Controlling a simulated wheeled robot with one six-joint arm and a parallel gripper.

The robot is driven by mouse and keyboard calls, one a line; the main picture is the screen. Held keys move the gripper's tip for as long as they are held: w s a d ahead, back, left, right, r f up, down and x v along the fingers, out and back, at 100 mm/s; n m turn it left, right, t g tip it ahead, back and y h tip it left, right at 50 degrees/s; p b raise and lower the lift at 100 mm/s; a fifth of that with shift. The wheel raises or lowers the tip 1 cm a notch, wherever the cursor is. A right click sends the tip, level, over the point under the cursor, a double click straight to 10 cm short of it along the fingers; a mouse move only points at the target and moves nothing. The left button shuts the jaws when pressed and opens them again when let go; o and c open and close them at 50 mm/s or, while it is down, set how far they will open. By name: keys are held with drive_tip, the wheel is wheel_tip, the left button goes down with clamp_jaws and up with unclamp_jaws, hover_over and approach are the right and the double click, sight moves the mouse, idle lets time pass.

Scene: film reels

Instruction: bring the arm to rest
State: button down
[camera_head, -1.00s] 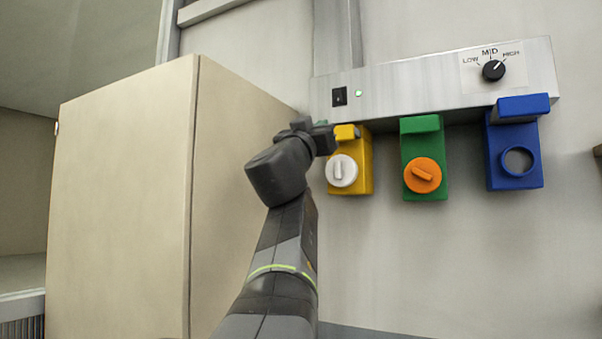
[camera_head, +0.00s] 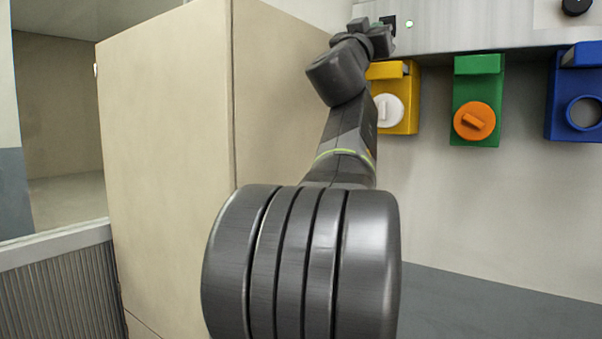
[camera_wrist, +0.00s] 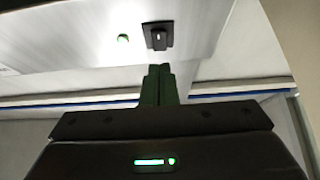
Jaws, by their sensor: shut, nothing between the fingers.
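My gripper (camera_head: 377,27) is at the top of the head view, beside the black switch on the metal panel. In the wrist view its green-dark fingers (camera_wrist: 159,84) are together and empty, pointing toward the panel. The black switch (camera_wrist: 158,36) lies just beyond the fingertips in that view, with a gap in the picture; the exact distance cannot be told. My arm rises from the bottom middle of the head view and leans slightly right.
The metal panel (camera_head: 470,25) carries a lit green lamp (camera_head: 409,24). Below it hang a yellow unit with white knob (camera_head: 388,111), a green unit with orange knob (camera_head: 474,122) and a blue unit (camera_head: 567,125) with a round opening. A beige cabinet (camera_head: 170,150) stands left of my arm.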

drive_tip(key=shift+s+a+r+p, duration=0.3)
drive_tip(key=shift+s+r+p, duration=0.15)
drive_tip(key=shift+r+p, duration=0.2)
drive_tip(key=shift+f, duration=0.1)
